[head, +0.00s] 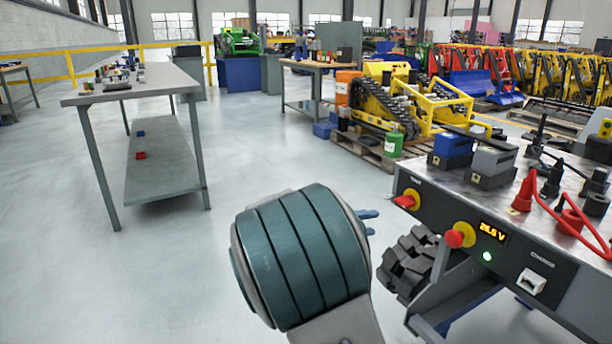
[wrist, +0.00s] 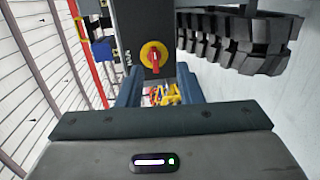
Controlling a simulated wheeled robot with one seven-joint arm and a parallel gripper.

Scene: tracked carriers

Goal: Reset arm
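My gripper (head: 369,222) extends from behind the teal-banded wrist housing of my arm (head: 300,255) in the head view, just left of the charging bench. In the wrist view, the two blue fingers of my gripper (wrist: 158,92) stand apart with nothing between them. Distant yellow and coloured machinery shows through the gap. The red rotary switch on a yellow disc (wrist: 153,57) lies beyond the fingertips, apart from them. It also shows at the left end of the bench panel in the head view (head: 407,200).
A grey table (head: 150,82) stands left. Open floor (head: 255,140) lies between.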

